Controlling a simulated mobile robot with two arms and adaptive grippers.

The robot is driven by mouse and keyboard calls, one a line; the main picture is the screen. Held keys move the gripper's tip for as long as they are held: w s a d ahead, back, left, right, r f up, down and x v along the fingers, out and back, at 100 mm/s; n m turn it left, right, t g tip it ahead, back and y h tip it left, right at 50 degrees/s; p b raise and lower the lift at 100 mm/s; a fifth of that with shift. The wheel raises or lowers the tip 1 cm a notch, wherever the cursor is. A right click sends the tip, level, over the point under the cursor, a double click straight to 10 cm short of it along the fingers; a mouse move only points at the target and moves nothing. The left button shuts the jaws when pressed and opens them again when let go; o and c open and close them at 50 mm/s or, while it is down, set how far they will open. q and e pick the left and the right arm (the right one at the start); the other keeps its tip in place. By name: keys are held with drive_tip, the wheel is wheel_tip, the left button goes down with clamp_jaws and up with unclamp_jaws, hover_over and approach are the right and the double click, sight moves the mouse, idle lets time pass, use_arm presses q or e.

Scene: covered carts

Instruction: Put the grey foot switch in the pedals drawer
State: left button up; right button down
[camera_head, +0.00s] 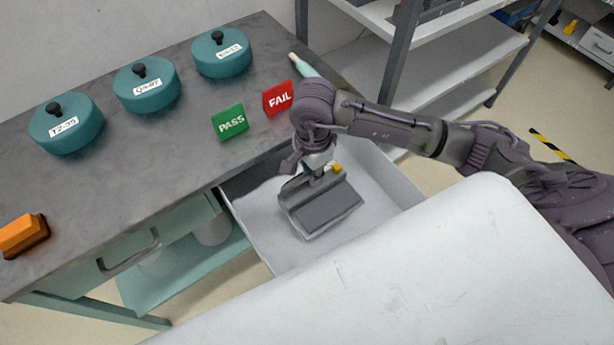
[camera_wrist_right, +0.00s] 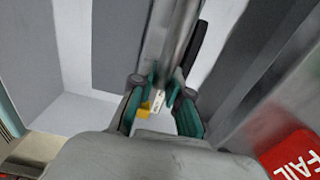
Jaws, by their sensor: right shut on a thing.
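The grey foot switch (camera_head: 328,206) has a dark pedal plate, a lighter grey housing and a small yellow part. My right gripper (camera_head: 318,174) is above its back edge and shut on it. In the right wrist view the teal fingers (camera_wrist_right: 162,102) close around a grey bar of the switch (camera_wrist_right: 172,45). The switch is within the outline of an open drawer (camera_head: 265,225) with a pale interior, under the worktop. I cannot tell whether it touches the drawer floor. No drawer label is visible. My left gripper is not in view.
The dark worktop (camera_head: 100,190) carries several teal lidded pots (camera_head: 147,85), a green PASS sign (camera_head: 230,122), a red FAIL sign (camera_head: 278,98) and an orange block (camera_head: 22,235). A white surface (camera_head: 430,270) covers the foreground. A shelf rack (camera_head: 430,75) stands behind.

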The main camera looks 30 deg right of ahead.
drive_tip(key=w+f, duration=0.1)
drive_tip(key=w+b, duration=0.1)
drive_tip(key=shift+w+a+f, duration=0.15)
drive_tip(key=shift+w+f, duration=0.2)
drive_tip(key=shift+w, duration=0.05)
wheel_tip(320, 180, down, 4)
drive_tip(key=shift+f+b, duration=0.1)
drive_tip(key=shift+b, duration=1.15)
drive_tip(key=c, duration=1.1)
unclamp_jaws()
drive_tip(key=shift+c, duration=0.2)
